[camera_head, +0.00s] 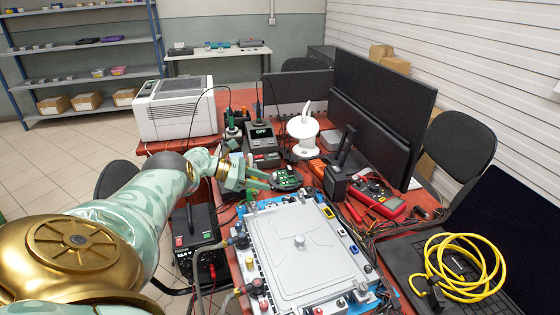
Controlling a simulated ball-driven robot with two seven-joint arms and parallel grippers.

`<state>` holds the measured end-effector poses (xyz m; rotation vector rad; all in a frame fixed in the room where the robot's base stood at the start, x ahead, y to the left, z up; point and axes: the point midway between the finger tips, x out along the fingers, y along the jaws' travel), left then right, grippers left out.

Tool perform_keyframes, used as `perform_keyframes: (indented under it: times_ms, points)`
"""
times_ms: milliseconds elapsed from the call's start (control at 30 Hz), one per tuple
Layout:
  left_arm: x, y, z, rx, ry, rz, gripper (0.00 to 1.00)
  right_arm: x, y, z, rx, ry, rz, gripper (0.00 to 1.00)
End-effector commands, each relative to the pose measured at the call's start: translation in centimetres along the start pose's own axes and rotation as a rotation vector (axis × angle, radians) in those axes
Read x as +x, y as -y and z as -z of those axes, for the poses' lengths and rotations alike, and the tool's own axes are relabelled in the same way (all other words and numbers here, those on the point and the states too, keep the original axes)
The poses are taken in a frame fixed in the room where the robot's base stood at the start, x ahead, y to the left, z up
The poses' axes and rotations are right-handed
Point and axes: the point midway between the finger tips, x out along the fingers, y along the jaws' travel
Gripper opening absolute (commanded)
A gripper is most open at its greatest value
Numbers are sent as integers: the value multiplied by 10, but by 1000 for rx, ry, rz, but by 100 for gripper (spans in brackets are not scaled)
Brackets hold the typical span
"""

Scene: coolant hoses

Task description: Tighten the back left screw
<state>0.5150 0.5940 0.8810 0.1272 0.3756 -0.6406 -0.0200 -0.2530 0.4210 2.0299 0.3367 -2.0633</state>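A grey metal unit with a flat lid (308,262) and a round knob (299,241) in its middle lies on the red table. Small coloured fittings line its edges, including a yellow one (250,262) on the left side. The back left screw is too small to make out; the unit's back left corner is near my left gripper. My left gripper (262,180) is behind and above that corner, pointing right, apart from the lid. Its fingers are small in the view, and I cannot tell whether they hold anything. My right gripper is not in view.
Behind the gripper stand a soldering station (262,143) and a green circuit board (286,179). A red multimeter (379,196) and monitors (372,110) are to the right. A yellow cable coil (465,262) lies on a laptop. A black power supply (193,229) stands left.

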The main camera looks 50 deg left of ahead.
Motion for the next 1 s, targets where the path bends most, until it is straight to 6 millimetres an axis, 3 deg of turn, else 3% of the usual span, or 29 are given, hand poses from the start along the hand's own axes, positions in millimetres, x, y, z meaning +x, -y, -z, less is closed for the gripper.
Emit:
perform_keyframes:
  times_ms: [100, 300, 1000]
  points:
    - [-25, 0, -1, 2, 1, -2, 40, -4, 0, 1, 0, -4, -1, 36]
    - [-44, 0, 0, 1, 1, -1, 40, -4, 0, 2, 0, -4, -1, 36]
    - [-45, 0, 0, 1, 1, 0, 40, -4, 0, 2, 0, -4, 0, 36]
